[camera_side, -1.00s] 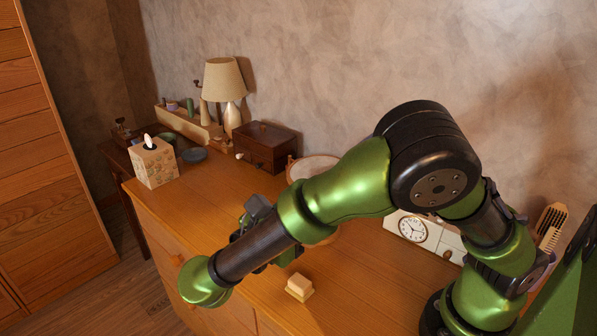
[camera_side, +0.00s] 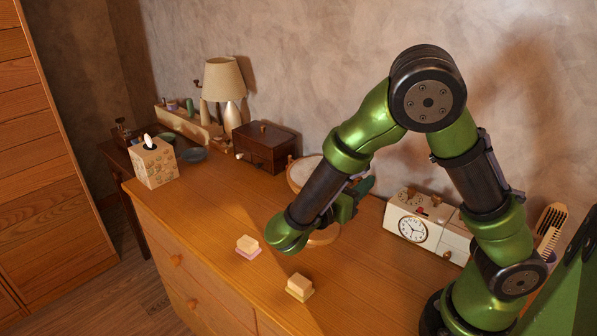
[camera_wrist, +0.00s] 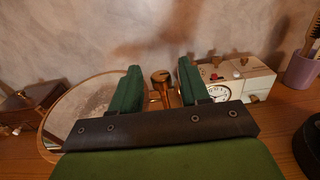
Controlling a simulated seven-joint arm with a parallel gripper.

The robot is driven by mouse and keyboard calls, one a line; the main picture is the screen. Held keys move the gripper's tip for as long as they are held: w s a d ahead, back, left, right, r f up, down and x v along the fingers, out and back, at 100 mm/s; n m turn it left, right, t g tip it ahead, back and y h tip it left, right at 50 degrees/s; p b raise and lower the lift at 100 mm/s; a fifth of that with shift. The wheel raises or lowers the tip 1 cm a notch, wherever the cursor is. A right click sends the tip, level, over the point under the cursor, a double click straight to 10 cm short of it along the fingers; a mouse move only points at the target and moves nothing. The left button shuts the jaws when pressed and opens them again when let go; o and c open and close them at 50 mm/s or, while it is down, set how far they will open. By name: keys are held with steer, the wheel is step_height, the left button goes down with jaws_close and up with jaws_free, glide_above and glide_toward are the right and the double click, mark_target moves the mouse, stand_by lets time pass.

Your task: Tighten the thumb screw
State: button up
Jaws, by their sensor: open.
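The thumb screw (camera_wrist: 161,78) shows in the wrist view as a copper-coloured knob with a stem below it. It stands beside the round mirror (camera_wrist: 88,105), which has a wooden rim. My gripper (camera_wrist: 158,72) is open, with one green finger on each side of the thumb screw in the picture. Gaps show on both sides of the knob, and whether the fingers are level with it in depth I cannot tell. In the side view my gripper (camera_side: 357,193) is in front of the mirror (camera_side: 300,172), and my arm hides part of the mirror and the screw.
A white clock box (camera_side: 413,229) stands right of the mirror. A dark wooden box (camera_side: 265,147), lamp (camera_side: 223,80) and tissue box (camera_side: 154,163) stand left. Two small blocks (camera_side: 247,244) (camera_side: 299,286) lie near the front. The dresser top between is clear.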

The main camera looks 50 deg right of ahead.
steer(key=shift+d, duration=0.7)
jaws_close()
steer(key=shift+m+g+y, duration=0.3)
steer(key=shift+m+g, duration=1.3)
steer(key=shift+g, duration=0.9)
jaws_free()
steer(key=v, duration=1.7)
steer(key=shift+o, duration=0.3)
steer(key=shift+r, duration=0.1)
